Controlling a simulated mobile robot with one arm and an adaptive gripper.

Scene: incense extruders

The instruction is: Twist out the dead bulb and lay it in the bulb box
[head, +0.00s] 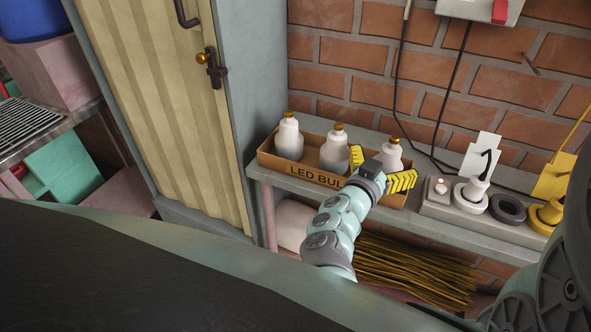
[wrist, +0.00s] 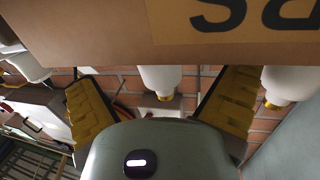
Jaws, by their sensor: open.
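The bulb box (head: 265,158), an open cardboard box marked "LED BUL…", sits on the shelf. In it stand a left bulb (head: 289,141), a middle bulb (head: 334,152) and a right bulb (head: 391,153), all white with gold caps upward. My gripper (head: 381,168) is open and empty at the box's right front, yellow fingers spread. In the upside-down wrist view, the right bulb (wrist: 159,77) shows beyond and between the fingers, with the box front (wrist: 90,40) nearer; contact is unclear. The middle bulb (wrist: 288,82) shows outside the right-hand finger. Which bulb is dead cannot be told.
Right of the box on the shelf (head: 450,224) are a power strip (head: 436,204) with a white plug, a dark ring (head: 507,208) and a yellow plug (head: 549,213). Cables hang on the brick wall. A cabinet (head: 165,90) stands left; brown sticks (head: 415,270) lie below.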

